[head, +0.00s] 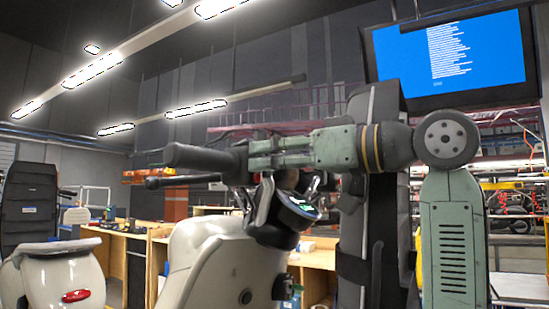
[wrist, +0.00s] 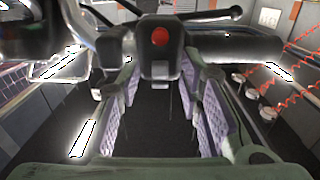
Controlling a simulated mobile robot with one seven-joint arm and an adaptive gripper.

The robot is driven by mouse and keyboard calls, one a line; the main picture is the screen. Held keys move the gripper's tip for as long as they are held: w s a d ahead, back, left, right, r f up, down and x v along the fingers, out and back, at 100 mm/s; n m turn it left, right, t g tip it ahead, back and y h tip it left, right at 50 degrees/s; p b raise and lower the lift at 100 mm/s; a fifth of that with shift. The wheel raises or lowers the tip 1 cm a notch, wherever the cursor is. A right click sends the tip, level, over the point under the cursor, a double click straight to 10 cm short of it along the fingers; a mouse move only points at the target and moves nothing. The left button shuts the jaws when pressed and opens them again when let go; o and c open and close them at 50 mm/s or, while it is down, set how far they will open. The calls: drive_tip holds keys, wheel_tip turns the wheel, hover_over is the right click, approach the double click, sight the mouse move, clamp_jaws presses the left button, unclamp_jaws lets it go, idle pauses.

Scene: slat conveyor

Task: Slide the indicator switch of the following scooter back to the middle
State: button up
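The following scooter (head: 205,262) stands mid-picture in the head view, with a pale body and dark dashboard (head: 300,207). Its handlebar grip (head: 200,157) and lever (head: 170,182) point left; the grip also shows at the upper right of the wrist view (wrist: 232,46). The black switch housing (wrist: 160,50) with a round red button (wrist: 160,37) lies straight ahead of my gripper (wrist: 161,72). A small pale spot is below the button; I cannot tell the indicator switch's position.
Another scooter (head: 60,275) with a red tail light stands at the left. Wooden workbenches (head: 125,245) stand behind. A dark upright post (head: 375,200) and a blue screen (head: 455,50) are at the right. The dashboard and handlebar are close around my gripper.

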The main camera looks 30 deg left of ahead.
drive_tip(key=d, duration=1.2)
drive_tip(key=shift+w, duration=0.15)
idle(0.3)
